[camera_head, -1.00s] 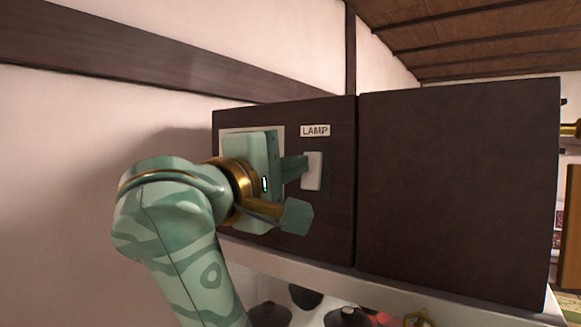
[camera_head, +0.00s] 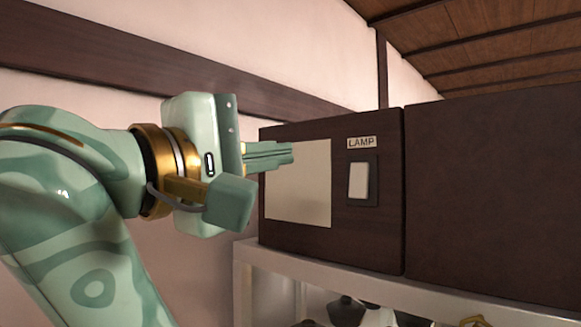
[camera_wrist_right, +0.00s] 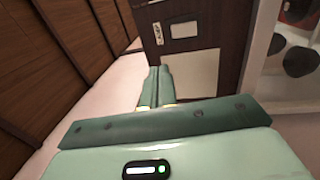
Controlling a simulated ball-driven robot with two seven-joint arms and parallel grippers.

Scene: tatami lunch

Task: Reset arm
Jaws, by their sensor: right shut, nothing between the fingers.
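My right gripper (camera_head: 290,153) is in the head view, left of the lamp switch, with its fingers together and nothing between them. Its fingers overlap the left part of the dark cabinet front in the picture. In the right wrist view the closed fingers (camera_wrist_right: 157,84) point toward the cabinet. The white lamp switch (camera_head: 358,181) sits on the dark cabinet (camera_head: 330,135) under a label (camera_head: 361,142) reading LAMP. The switch also shows in the right wrist view (camera_wrist_right: 158,34). My left gripper is out of view.
A pale blank panel (camera_head: 305,190) is on the cabinet front, left of the switch. A white shelf (camera_head: 330,272) runs below the cabinet, with dark rounded objects (camera_head: 346,310) under it. The pale wall (camera_head: 60,90) is bare.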

